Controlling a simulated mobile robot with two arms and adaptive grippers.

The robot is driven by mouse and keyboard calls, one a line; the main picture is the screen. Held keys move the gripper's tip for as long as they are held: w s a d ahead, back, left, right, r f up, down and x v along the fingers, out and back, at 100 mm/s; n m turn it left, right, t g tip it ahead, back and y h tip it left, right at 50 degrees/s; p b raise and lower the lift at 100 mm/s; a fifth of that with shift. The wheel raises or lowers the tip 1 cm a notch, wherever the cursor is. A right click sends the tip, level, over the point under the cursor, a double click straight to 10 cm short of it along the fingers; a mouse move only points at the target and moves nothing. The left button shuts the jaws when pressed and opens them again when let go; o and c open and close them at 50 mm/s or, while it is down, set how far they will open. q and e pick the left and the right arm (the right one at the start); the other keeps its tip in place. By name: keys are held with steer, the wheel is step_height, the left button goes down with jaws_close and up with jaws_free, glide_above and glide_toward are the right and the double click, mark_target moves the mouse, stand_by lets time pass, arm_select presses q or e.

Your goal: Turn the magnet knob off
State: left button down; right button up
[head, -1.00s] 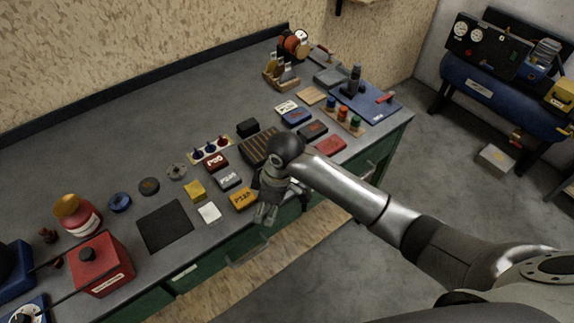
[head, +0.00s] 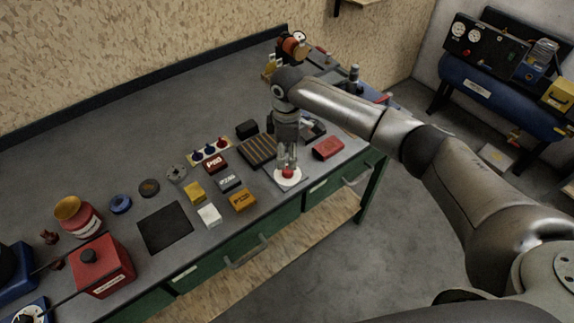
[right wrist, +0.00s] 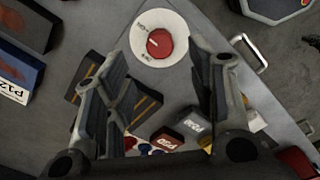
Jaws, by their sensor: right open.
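The magnet knob is a red knob (head: 287,173) on a round white dial, set on a grey plate near the bench's front edge. In the right wrist view the red knob (right wrist: 159,42) shows a pale pointer line, and the white dial (right wrist: 143,25) around it has small markings too small to read. My right gripper (head: 287,163) points down just above the knob in the head view. In the right wrist view its two fingers (right wrist: 160,70) are spread apart, with the knob beyond them and nothing between them. My left gripper is not in view.
The grey bench (head: 130,130) holds small labelled boxes, including an orange one (head: 242,201) left of the dial and a red one (head: 328,148) to its right. A dark slotted block (head: 258,150) lies behind. A drawer handle (head: 246,253) sticks out in front.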

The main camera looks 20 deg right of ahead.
mark_target(287, 169)
step_height(287, 169, down, 7)
steer(key=shift+r+p, duration=0.2)
steer(key=shift+p, duration=0.25)
steer(key=c, duration=1)
